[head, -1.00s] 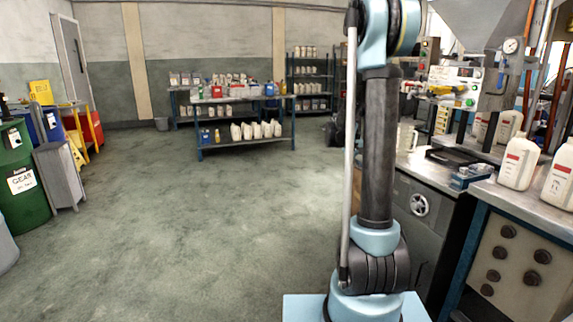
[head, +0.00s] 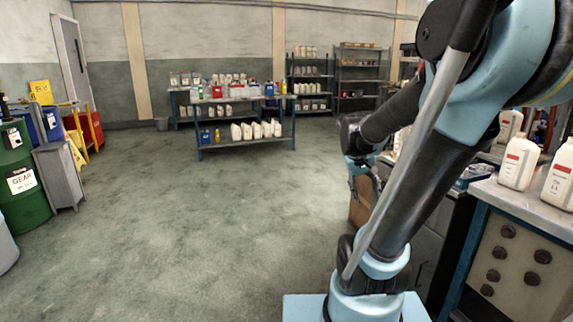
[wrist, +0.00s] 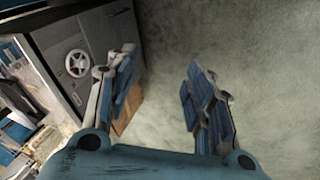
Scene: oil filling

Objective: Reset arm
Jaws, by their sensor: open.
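My arm (head: 425,165) rises from its base at the lower right of the head view, leaning to the upper right and folding back down. My gripper (head: 360,185) hangs at the end, beside the workbench and above the floor, small in the head view. In the wrist view my gripper (wrist: 158,85) is open, its two blue-padded fingers wide apart.
A cabinet with a handwheel (wrist: 77,64) is close to the left finger in the wrist view. White bottles (head: 517,163) stand on the right bench (head: 485,185). A shelf table (head: 245,140) stands at the back. A green drum (head: 22,185) is at left. The middle floor is clear.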

